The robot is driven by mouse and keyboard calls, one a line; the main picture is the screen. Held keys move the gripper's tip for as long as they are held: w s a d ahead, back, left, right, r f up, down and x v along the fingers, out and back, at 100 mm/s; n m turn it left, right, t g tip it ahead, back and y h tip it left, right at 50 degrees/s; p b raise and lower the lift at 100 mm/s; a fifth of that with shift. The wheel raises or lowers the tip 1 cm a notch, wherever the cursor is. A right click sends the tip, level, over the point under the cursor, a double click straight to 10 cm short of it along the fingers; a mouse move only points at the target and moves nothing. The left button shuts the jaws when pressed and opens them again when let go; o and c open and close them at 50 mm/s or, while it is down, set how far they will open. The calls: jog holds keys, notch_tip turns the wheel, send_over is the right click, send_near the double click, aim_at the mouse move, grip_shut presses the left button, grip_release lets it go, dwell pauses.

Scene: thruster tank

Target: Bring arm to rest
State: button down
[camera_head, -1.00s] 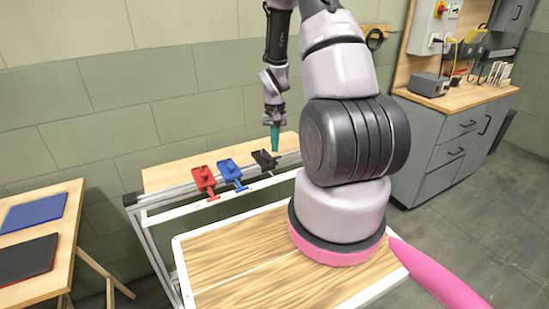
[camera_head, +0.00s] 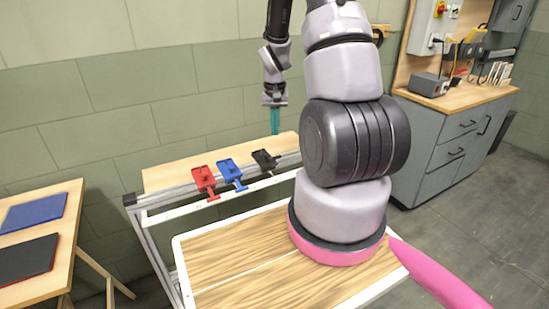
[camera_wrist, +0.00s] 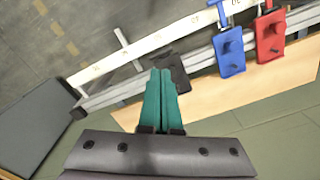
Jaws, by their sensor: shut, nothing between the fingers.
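My gripper (camera_head: 275,121) is at the end of my raised arm, above the back bench in the head view. Its teal fingers point down and are shut with nothing between them. In the wrist view the teal fingers (camera_wrist: 161,92) lie side by side, partly in front of a black part on the rail. The fingertips are apart from the black part (camera_head: 264,160) in the head view.
A blue part (camera_head: 230,171) and a red part (camera_head: 204,181) sit on the rail (camera_head: 165,195) left of the black one. A side table (camera_head: 62,268) holds a blue and a black panel. A grey cabinet (camera_head: 445,150) stands right.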

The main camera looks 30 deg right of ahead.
dwell(0.3)
jog(key=s+a+r+t, duration=0.2)
jog(key=s+a+r, duration=0.15)
jog(key=r, duration=0.75)
jog(key=s+a+r+t, duration=0.2)
jog(key=a+r, duration=0.2)
jog(key=r, duration=0.7)
jog(key=s+a+r+t+y, duration=0.1)
jog(key=s+a+r, duration=0.2)
jog(key=s+r, duration=0.3)
jog(key=s+a+r+n+t+y, duration=0.1)
jog(key=s+a+r+t, duration=0.1)
jog(key=s+r, duration=0.3)
jog(key=s+a, duration=0.1)
jog(key=s, duration=0.2)
jog(key=shift+r, duration=0.35)
jog(key=shift+d, duration=0.1)
